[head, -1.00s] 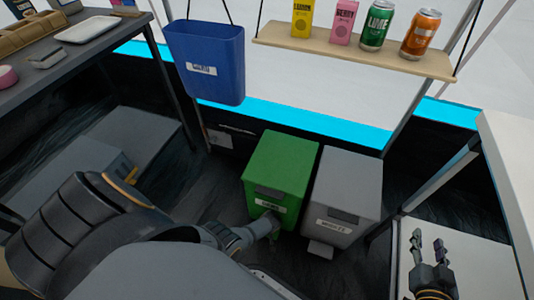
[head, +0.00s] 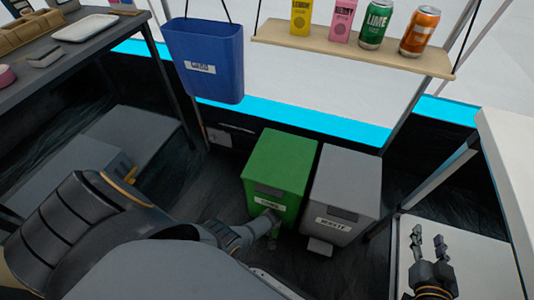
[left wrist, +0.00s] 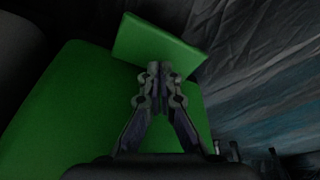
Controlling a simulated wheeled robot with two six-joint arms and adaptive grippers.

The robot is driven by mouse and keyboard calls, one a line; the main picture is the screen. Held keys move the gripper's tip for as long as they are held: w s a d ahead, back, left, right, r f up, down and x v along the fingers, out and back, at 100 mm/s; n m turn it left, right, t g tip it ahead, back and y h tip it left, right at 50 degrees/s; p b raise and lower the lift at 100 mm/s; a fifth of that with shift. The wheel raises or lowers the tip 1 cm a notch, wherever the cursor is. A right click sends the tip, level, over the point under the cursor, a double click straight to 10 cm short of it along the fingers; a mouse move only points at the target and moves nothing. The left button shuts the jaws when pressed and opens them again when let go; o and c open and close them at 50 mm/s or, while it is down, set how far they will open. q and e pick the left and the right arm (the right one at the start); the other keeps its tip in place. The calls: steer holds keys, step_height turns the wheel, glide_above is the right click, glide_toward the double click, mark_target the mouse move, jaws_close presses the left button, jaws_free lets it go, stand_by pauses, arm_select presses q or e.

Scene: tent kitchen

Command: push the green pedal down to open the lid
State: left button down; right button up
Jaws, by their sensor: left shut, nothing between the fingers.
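The green bin (head: 281,170) stands on the dark floor with its lid down. My left gripper (head: 268,226) is low at the front of this bin, partly hidden by my own arm. In the left wrist view its fingers (left wrist: 158,70) are shut and empty. Their tips overlap the near edge of the green pedal (left wrist: 150,38), a flat plate beyond the large green bin face (left wrist: 70,100). I cannot tell whether they touch it. My right gripper (head: 428,236) is open and empty, far to the right.
A grey bin (head: 345,185) with its own pedal (head: 319,246) stands close on the right of the green one. A blue bin (head: 205,60) hangs behind. A hanging shelf (head: 350,50) holds cartons and cans. Grey boxes (head: 130,140) stand on the left.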

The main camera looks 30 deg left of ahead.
stand_by(0.4)
arm_select(q)
step_height(320, 180, down, 5)
steer(key=b, duration=0.4)
steer(key=shift+r, duration=0.4)
step_height(320, 180, up, 7)
steer(key=p, duration=0.7)
steer(key=shift+r+p, duration=0.15)
steer(key=shift+p, duration=0.25)
